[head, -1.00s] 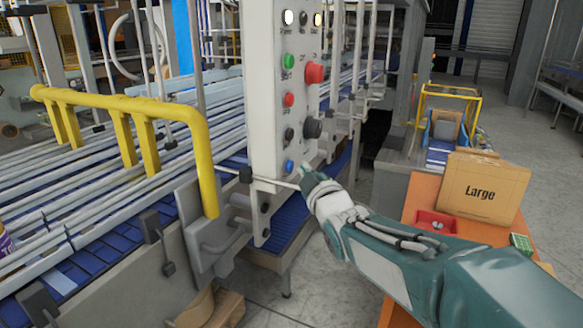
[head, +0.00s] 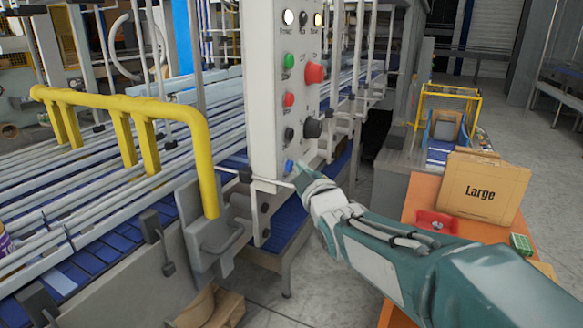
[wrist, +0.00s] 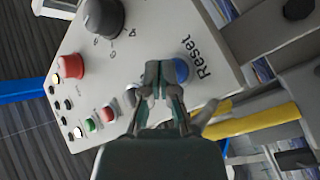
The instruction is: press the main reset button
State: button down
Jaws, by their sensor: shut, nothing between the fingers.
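The blue button (head: 289,167) sits at the bottom of the white control panel (head: 270,130). In the wrist view the blue button (wrist: 181,70) has the word "Reset" printed beside it. My gripper (head: 298,172) is shut and empty, with its tip right by the blue button in the head view. In the wrist view my gripper's fingertips (wrist: 159,70) lie just left of the button and cover its left edge. I cannot tell whether they touch it.
Above the blue button the panel carries black knobs (head: 312,128), a large red button (head: 315,72), a green button (head: 289,61) and a smaller red button (head: 289,99). A yellow rail (head: 205,150) stands left. An orange table (head: 412,212) with a "Large" box (head: 480,190) is right.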

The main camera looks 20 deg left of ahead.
jog(key=shift+a, duration=0.4)
dwell(0.3)
jog(key=shift+d, duration=0.95)
jog(key=shift+s+d, duration=0.15)
jog(key=shift+d, duration=1.1)
jog(key=shift+s+d, duration=0.1)
jog(key=shift+d, duration=1.15)
